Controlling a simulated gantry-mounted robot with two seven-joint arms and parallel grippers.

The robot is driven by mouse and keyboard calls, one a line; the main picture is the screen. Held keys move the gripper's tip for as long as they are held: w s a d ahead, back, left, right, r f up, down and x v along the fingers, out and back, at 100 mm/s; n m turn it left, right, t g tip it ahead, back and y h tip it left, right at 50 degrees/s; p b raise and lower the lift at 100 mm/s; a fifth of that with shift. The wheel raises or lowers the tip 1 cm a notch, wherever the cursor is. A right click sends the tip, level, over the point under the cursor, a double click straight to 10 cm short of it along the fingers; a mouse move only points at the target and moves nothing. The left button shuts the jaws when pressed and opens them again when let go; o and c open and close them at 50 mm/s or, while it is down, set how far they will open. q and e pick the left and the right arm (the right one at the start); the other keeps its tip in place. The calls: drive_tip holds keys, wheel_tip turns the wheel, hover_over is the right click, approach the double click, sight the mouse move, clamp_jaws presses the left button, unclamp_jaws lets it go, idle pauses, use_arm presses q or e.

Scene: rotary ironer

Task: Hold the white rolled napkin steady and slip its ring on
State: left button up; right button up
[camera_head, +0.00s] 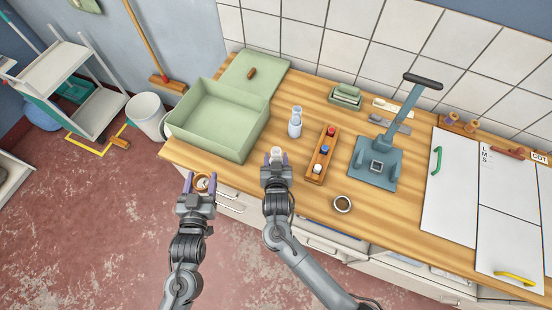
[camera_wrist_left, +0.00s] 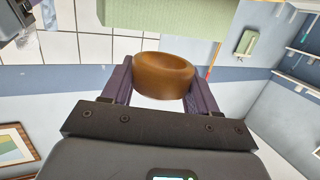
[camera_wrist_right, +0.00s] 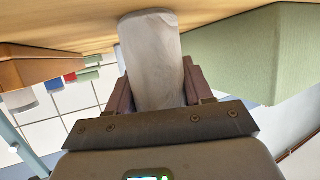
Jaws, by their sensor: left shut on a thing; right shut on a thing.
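The white rolled napkin (camera_head: 276,154) stands between the fingers of my right gripper (camera_head: 275,165) at the front edge of the wooden counter. In the right wrist view the napkin (camera_wrist_right: 151,60) is a pale upright roll, with the right gripper (camera_wrist_right: 158,85) shut on it. The brown ring (camera_head: 201,182) is in my left gripper (camera_head: 201,183), in front of the counter edge and left of the napkin. In the left wrist view the ring (camera_wrist_left: 163,76) sits between the fingers of the left gripper (camera_wrist_left: 160,85), shut on it. Ring and napkin are apart.
A green open box (camera_head: 222,118) stands on the counter behind the left gripper. Floor space lies at the left.

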use_arm(q)
wheel_tip(320, 180, up, 9)
drive_tip(key=m+g+h, duration=0.6)
drive_tip(key=m+h, duration=0.5)
drive_tip(key=h, duration=0.2)
hover_over(275, 151)
drive_tip(key=a, duration=0.1)
drive_tip(key=shift+w+f, duration=0.15)
drive_tip(key=shift+w, duration=0.1)
drive_tip(key=shift+s+d+r+m+g+h, duration=0.1)
drive_tip(key=shift+d+r+m+g+h, duration=0.15)
drive_tip(key=shift+g, duration=0.25)
drive_tip(key=shift+s+d+r+m+g+h, duration=0.1)
drive_tip(key=shift+d+m+g+h, duration=0.2)
drive_tip(key=shift+g, duration=0.2)
drive_tip(key=shift+f, duration=0.1)
drive_tip(key=shift+f, duration=1.9)
drive_tip(key=shift+f, duration=0.45)
drive_tip(key=shift+f, duration=0.65)
